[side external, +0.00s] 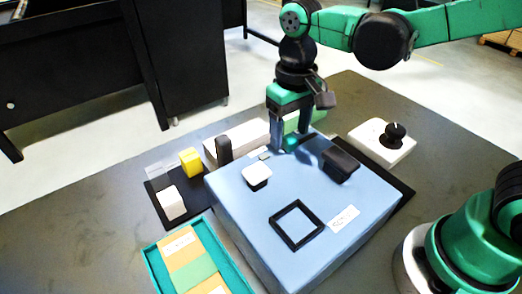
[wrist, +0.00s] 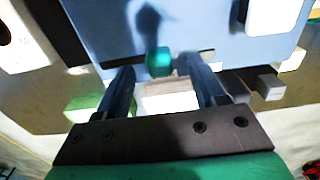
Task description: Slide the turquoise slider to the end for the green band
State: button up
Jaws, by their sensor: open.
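The turquoise slider (side external: 290,142) sits near the far edge of the blue box top (side external: 240,205). In the wrist view the slider (wrist: 159,62) stands on a thin dark slot, with slot showing on both sides. My gripper (side external: 289,122) points down over it. In the wrist view the open fingers (wrist: 162,76) lie left and right of the slider, with gaps on both sides. A green piece (side external: 304,120) shows behind my gripper; the wrist view shows a green piece (wrist: 95,103) at left, past the box edge. I cannot tell which slot end is marked green.
The box top carries a white knob (side external: 257,173), a black block (side external: 340,165) and a square black frame (side external: 296,206). A white unit with a black dial (side external: 395,132) stands right. Yellow (side external: 190,162) and white (side external: 171,203) blocks and a teal tray (side external: 160,270) are left.

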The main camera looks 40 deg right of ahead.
jog(key=shift+f, duration=0.6)
grip_shut()
dwell(1.1)
